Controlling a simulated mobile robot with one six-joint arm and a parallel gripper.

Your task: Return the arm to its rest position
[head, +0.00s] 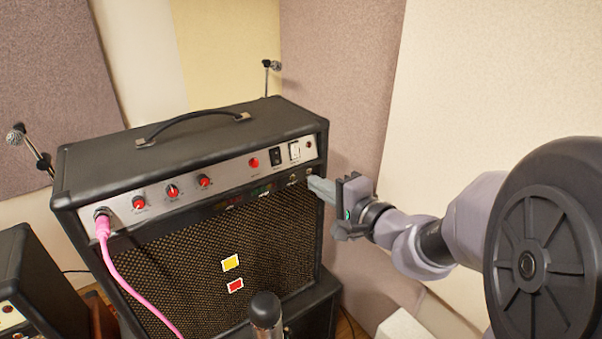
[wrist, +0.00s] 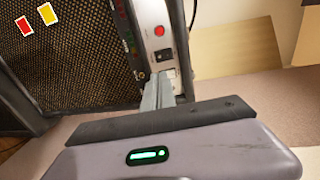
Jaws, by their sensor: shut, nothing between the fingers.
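My gripper (head: 318,188) is at the right end of the amplifier's front, just below its control panel. In the wrist view the fingers (wrist: 158,92) are together with nothing between them, and they overlap the panel end near the switches. I cannot tell whether they touch the amp. My arm (head: 425,240) reaches in from the right side of the head view. The black amplifier (head: 200,160) stands upright, with a silver panel of red knobs, a black rocker switch (head: 276,156) and a white switch (head: 294,150).
A pink cable (head: 115,265) is plugged into the panel's left end and hangs down the grille. Two microphones (head: 15,137) (head: 271,65) stand behind the amp. A dark object (head: 265,312) rises in front. A smaller amp (head: 38,285) is at left. Padded walls (head: 340,80) stand behind.

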